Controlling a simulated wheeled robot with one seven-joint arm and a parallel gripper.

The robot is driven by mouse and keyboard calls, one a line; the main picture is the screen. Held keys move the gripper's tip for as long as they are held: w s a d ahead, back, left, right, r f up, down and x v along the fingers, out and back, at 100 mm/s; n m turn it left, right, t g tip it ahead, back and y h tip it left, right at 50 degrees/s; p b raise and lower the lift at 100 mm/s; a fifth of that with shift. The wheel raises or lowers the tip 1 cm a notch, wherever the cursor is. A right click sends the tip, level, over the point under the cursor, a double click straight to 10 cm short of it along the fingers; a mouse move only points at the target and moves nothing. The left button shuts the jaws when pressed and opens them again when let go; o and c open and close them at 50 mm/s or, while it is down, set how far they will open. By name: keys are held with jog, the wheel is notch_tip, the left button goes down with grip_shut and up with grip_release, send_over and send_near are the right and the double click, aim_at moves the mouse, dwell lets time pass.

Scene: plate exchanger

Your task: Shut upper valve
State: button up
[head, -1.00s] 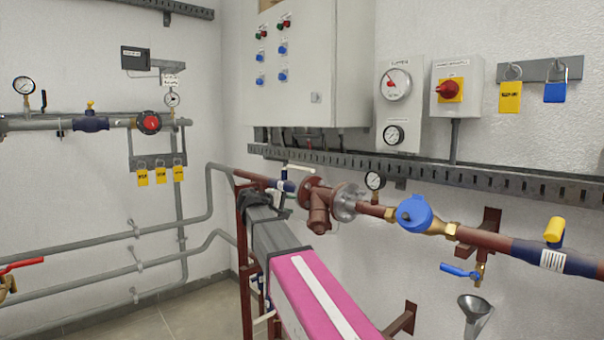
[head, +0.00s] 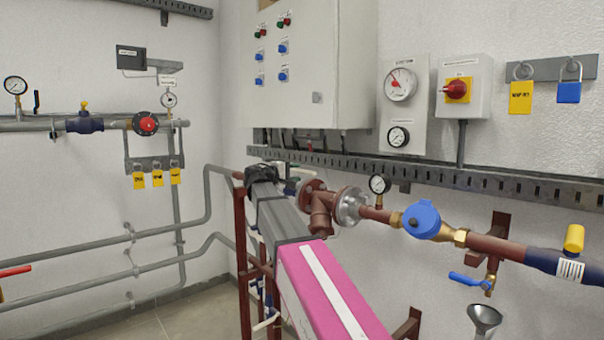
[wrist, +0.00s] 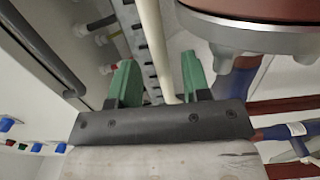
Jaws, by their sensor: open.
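My gripper (wrist: 157,76) shows in the wrist view with its two green fingers apart. A pale rod, apparently a valve lever (wrist: 150,40), runs lengthwise between the fingers; I cannot tell whether either finger touches it. In the head view my gripper (head: 264,172) is at the far end of my arm, by the upper brown pipe at the wall. A white lever end (head: 301,168) shows just right of it. My gripper and arm hide most of the valve there, so its body and exact lever angle are unclear.
A brown strainer (head: 322,212) and a grey flange (head: 350,207) sit close right of my gripper. A large flange (wrist: 250,25) is close at the wrist view's upper right. The slotted cable tray (head: 400,171) and grey cabinet (head: 305,80) are above.

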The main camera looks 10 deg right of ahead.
aim_at(300, 172)
jog(key=shift+x, duration=1.8)
grip_shut()
jog(key=shift+s, duration=0.1)
